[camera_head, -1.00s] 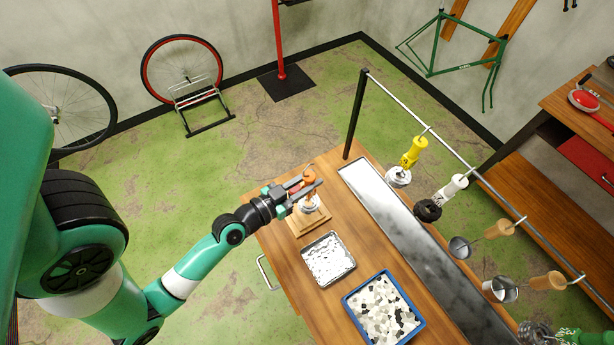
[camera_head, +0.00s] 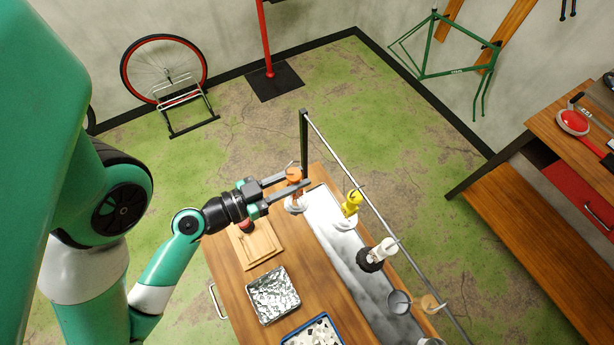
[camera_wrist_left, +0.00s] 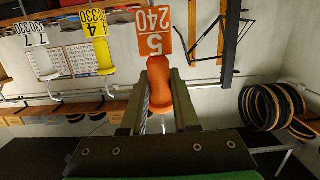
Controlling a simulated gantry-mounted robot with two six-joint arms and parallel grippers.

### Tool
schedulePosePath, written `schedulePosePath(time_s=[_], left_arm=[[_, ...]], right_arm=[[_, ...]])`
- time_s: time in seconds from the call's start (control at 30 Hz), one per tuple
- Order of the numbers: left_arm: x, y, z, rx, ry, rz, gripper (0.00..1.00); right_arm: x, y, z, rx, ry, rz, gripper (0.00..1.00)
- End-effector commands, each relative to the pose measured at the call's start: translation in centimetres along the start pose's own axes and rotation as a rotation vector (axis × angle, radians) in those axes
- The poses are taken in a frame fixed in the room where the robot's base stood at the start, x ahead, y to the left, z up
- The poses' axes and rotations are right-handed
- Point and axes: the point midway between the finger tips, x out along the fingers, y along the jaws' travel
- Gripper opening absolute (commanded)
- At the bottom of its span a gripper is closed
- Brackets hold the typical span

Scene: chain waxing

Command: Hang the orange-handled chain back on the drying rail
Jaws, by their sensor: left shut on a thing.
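My left gripper (camera_head: 282,188) is shut on the orange handle (camera_head: 294,175) of the chain and holds it near the far end of the drying rail (camera_head: 345,170). In the left wrist view the orange handle (camera_wrist_left: 160,90) stands between the fingers, with an orange tag (camera_wrist_left: 154,31) reading 240 and 5 above it. The chain (camera_head: 295,204) hangs below the handle as a pale coil over the near side of the metal tray. The orange handle is left of the rail, and a gap shows between its hook and the rail. My right gripper is out of view.
A yellow-handled chain (camera_head: 350,203) hangs closest on the rail, then a white-handled one (camera_head: 383,250) and tan-handled tools. A long metal drip tray (camera_head: 335,238) lies below. A wooden board (camera_head: 256,243) and a foil tray (camera_head: 273,294) are on the bench.

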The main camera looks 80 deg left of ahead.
Motion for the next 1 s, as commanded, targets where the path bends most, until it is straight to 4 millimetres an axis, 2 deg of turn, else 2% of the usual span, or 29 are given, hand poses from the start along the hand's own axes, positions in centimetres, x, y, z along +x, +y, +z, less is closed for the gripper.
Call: schedulePosePath(time_s=[0.3, 0.43, 0.5, 1.0], left_arm=[[1.4, 0.0, 0.3, 0.007, -0.017, 0.009, 0.00], [2.8, 0.3, -0.6, 0.009, 0.014, 0.013, 0.00], [3.5, 0.0, -1.2, 0.003, 0.003, 0.004, 0.00], [9.2, 0.0, -1.8, 0.002, 0.004, 0.002, 0.00]], right_arm=[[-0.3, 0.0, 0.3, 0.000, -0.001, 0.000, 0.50], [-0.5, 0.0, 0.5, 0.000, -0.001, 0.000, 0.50], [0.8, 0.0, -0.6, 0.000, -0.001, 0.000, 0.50], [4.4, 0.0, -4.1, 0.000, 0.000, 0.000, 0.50]])
